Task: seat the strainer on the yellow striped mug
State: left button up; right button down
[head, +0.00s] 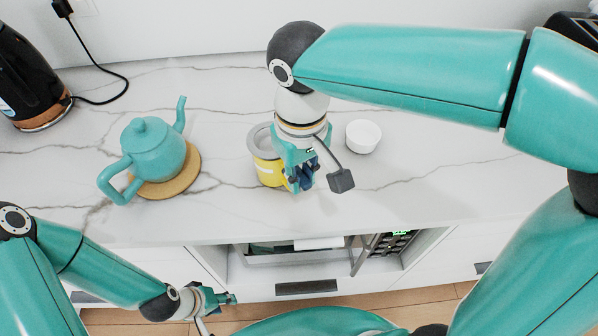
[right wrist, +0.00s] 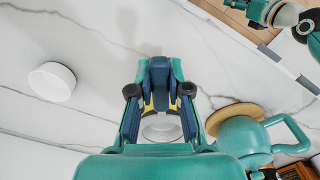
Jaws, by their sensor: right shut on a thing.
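The yellow striped mug (head: 268,172) stands on the marble counter, partly hidden behind my right gripper. The grey round strainer (head: 256,142) is over the mug's mouth. I cannot tell whether its rim rests on the mug or hovers just above. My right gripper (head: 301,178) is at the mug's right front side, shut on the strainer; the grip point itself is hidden. In the right wrist view the strainer's bowl (right wrist: 162,128) shows between the fingers, with bits of yellow mug beside it. My left gripper (head: 225,299) hangs low in front of the counter, and its jaw opening is unclear.
A teal teapot (head: 152,150) stands on a round cork mat (head: 190,180) to the left of the mug. A small white bowl (head: 363,136) is to the right. A black kettle (head: 28,80) is at the far left.

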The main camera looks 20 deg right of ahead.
jog(key=shift+f, duration=0.25)
dwell(0.4)
jog(key=shift+f+b, duration=0.35)
jog(key=shift+f, duration=0.1)
dwell(0.6)
jog(key=c, duration=0.6)
grip_release()
jog(key=shift+o, duration=0.2)
jog(key=shift+r+p, duration=3.2)
jog(key=shift+r, duration=0.35)
